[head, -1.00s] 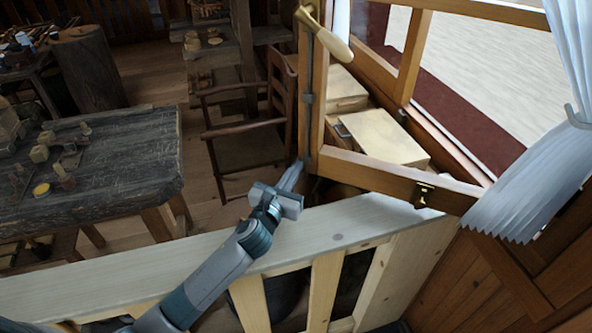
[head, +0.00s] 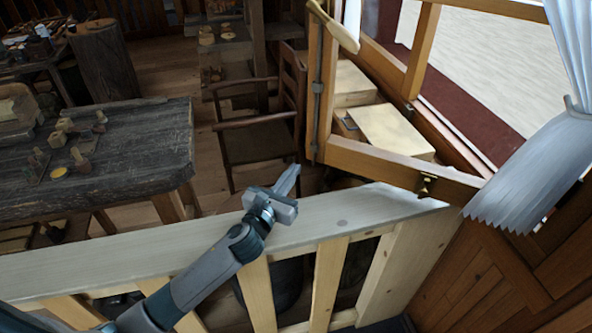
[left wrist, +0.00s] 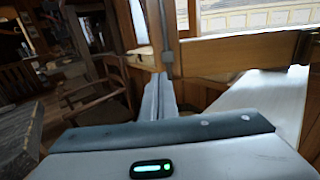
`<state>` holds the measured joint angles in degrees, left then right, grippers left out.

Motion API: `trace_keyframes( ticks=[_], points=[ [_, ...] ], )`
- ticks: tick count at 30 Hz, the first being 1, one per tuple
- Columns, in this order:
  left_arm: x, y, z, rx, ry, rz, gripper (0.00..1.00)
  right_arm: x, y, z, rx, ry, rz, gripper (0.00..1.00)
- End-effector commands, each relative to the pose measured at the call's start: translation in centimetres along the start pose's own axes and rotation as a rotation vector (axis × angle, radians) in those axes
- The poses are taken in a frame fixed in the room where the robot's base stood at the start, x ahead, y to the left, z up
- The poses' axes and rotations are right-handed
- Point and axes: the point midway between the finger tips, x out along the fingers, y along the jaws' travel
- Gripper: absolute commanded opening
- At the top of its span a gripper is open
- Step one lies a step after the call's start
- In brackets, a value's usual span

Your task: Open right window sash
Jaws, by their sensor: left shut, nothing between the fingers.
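The window sash (head: 390,173) is a wooden frame standing swung into the room, at an angle to the window wall. In the left wrist view, the shut fingers (left wrist: 158,97) point toward the sash's upright and bottom rail (left wrist: 235,50). My right gripper is not in view.
A pale wooden railing (head: 200,250) runs below my left arm. A chair (head: 260,125) stands left of the sash, and a dark workbench (head: 130,150) with small turned pieces is farther left. A white curtain (head: 540,165) hangs at the right. Pale boards (head: 390,132) lie behind the sash.

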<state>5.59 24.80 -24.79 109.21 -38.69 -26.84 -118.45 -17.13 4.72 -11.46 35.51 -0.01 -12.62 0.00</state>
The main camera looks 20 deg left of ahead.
Motion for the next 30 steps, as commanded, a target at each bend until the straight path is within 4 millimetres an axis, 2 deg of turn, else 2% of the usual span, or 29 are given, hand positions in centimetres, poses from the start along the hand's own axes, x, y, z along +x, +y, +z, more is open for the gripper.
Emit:
trace_keyframes(
  ticks=[12,18,30],
  points=[
    [-5.8,0.0,-0.2,0.001,0.001,-0.001,0.0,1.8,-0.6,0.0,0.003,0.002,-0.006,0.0],
    [-6.7,0.0,-0.1,0.0,0.001,0.0,0.0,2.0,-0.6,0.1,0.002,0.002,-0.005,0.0],
    [-6.7,0.0,0.0,0.0,0.001,0.0,0.0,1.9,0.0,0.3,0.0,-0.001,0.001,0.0]
  ],
)
